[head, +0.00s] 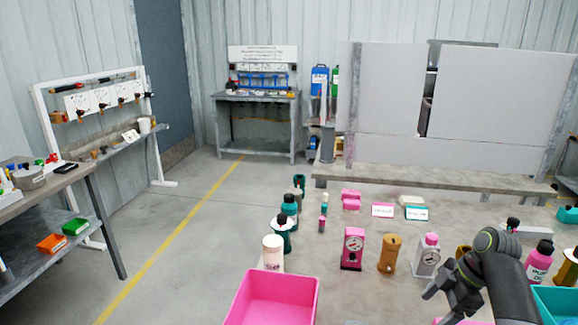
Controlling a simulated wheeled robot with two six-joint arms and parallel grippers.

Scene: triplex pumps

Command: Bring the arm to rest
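My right arm (499,268) comes in from the lower right, dark grey and bent. Its gripper (437,294) points left and down over the front right of the bench. I see nothing clearly held in it, but its fingertips are small and dark, so I cannot tell whether it is open or shut. My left arm and gripper are not in view.
A pink bin (272,293) stands front centre. Close to my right arm are a white-and-pink bottle (427,256), a pink bottle (539,262) and a teal bin (562,296). A brown container (390,254) and pink box (352,249) stand further left.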

